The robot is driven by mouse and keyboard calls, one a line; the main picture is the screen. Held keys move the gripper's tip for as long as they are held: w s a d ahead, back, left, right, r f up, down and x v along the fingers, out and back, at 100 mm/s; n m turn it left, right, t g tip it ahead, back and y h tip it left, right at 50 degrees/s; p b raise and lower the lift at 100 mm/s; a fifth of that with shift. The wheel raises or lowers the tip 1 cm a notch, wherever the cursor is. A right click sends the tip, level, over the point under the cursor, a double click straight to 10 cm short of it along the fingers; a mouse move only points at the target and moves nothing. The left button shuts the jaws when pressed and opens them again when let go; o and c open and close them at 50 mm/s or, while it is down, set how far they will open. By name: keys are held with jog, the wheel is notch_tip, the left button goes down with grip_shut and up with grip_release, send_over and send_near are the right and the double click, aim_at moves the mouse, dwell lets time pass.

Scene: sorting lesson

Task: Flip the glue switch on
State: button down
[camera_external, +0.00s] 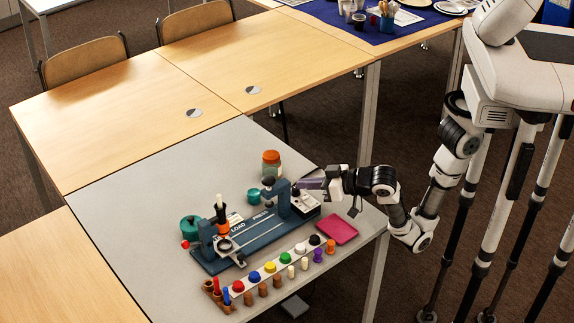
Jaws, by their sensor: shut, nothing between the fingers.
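A blue press fixture (250,236), lettered "LOAD" and "PRESS", stands on the grey table. At its right end is a pale control box (309,204) with small dark parts. A glue switch cannot be told apart at this size, nor can its position. My gripper (301,185) reaches in from the right, low over the right end of the fixture and just behind the control box. Its fingers are shut with nothing seen between them. Whether the fingertips touch anything cannot be told.
A row of coloured caps and pegs (270,266) lies in front of the fixture. A magenta tray (338,229) sits at the right. An orange-lidded jar (271,163) stands behind. A green round container (191,227) is at the left. The table's back left is clear.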

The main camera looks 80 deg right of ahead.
jog(key=s+d+f+m+g+h, duration=0.4)
jog(key=s+d+f+m+g, duration=0.1)
jog(key=d, duration=0.5)
notch_tip(320, 180, down, 3)
jog(key=shift+s+d+f+m+g+h+p, duration=0.15)
jog(key=shift+s+d+m+g+h+p, duration=0.35)
jog(key=shift+g, duration=0.6)
jog(key=shift+s+a, duration=0.1)
jog(key=shift+a, duration=0.15)
jog(key=b, duration=0.2)
send_over(309, 203)
jog(key=f, duration=0.6)
jog(key=shift+s+a, duration=0.15)
jog(key=shift+s, duration=0.15)
jog(key=f, duration=0.3)
jog(key=shift+w+f+p, duration=0.1)
jog(key=shift+w+p, duration=0.1)
jog(key=shift+p, duration=0.1)
jog(key=shift+d+f, duration=0.2)
jog(key=shift+f, duration=0.2)
jog(key=shift+f, duration=0.1)
